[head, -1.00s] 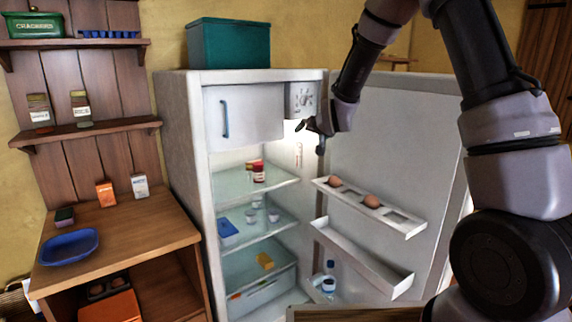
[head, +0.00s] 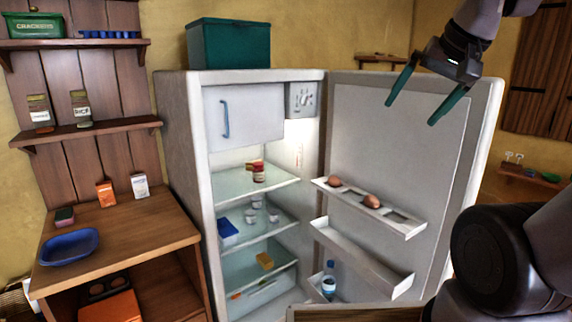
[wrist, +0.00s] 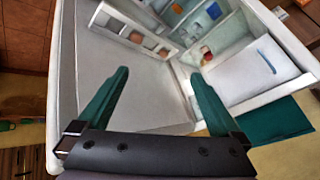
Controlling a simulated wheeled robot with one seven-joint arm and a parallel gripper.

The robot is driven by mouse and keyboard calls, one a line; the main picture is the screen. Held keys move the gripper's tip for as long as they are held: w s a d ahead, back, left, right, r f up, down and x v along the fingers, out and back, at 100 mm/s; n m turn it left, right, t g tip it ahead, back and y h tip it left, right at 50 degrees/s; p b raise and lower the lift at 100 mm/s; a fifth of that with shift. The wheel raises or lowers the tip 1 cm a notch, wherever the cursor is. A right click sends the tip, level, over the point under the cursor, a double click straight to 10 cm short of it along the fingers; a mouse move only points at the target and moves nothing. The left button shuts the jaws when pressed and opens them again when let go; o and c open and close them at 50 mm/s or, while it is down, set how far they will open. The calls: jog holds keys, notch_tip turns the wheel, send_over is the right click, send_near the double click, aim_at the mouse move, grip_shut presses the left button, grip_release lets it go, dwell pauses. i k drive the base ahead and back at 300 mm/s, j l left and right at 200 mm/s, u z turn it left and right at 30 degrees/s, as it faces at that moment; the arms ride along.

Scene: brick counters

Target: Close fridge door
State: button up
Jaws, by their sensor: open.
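The white fridge (head: 182,150) stands in the middle of the head view, with its compartment open. Its door (head: 385,130) is swung wide open to the right, inner side facing me, with eggs in an upper rack and a bottle by the lower shelf. My gripper (head: 408,110) is open and empty, in front of the upper part of the door, fingers pointing down. In the wrist view the two green fingers (wrist: 155,95) are spread apart over the door's inner panel (wrist: 130,60), and the fridge interior shows at the top right.
A teal box (head: 228,45) sits on top of the fridge. A wooden counter (head: 130,225) with a blue bowl (head: 68,247) stands left of it. A wooden edge (head: 350,313) shows at the bottom. A small shelf (head: 530,178) is right of the door.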

aim_at(422, 176)
jog(key=k, duration=0.6)
jog(key=l+u, duration=0.15)
jog(key=u, duration=1.45)
jog(key=k+l, duration=0.2)
jog(key=l, duration=0.35)
jog(key=k+l, duration=0.15)
jog(key=l, duration=0.45)
jog(key=k+l, duration=0.2)
jog(key=l, duration=0.35)
jog(key=k+l, duration=0.15)
jog(key=l, duration=0.4)
jog(key=k+l+u, duration=0.1)
jog(key=l, duration=0.45)
jog(key=k+l, duration=0.3)
jog(key=l, duration=0.25)
jog(key=k+l, duration=0.2)
jog(key=l, duration=0.35)
jog(key=k+l, duration=0.2)
jog(key=l, duration=0.35)
jog(key=i+l+u, duration=0.25)
jog(key=l, duration=0.35)
jog(key=i+l+u, duration=0.25)
jog(key=i+l, duration=0.15)
jog(key=l, duration=0.3)
jog(key=l+z, duration=0.2)
jog(key=l, duration=0.3)
